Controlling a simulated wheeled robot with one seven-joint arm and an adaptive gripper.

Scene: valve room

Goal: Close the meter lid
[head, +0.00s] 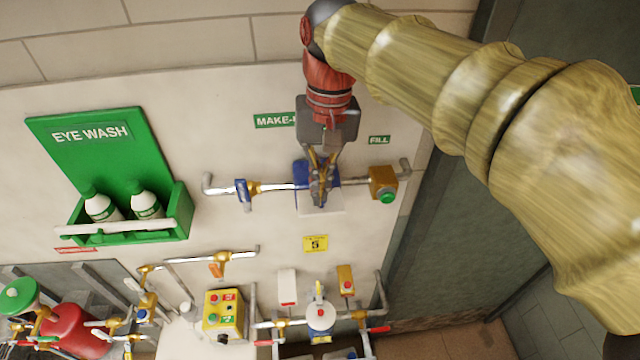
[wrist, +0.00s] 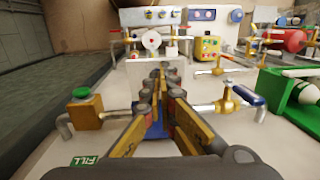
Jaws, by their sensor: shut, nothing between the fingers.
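The blue meter (head: 300,174) sits on the pipe on the wall, in the middle of the head view. My gripper (head: 320,195) is in front of it and covers most of it. Its fingers are shut with nothing between them. In the wrist view the fingers of my gripper (wrist: 164,70) reach forward, and a piece of blue (wrist: 157,131) shows between and below them.
On the same pipe are a blue-handled valve (head: 243,192) to the left and a brass box with a green knob (head: 383,183) to the right. A green eye wash station (head: 105,165) is further left. A yellow control box (head: 224,314) and more valves are below.

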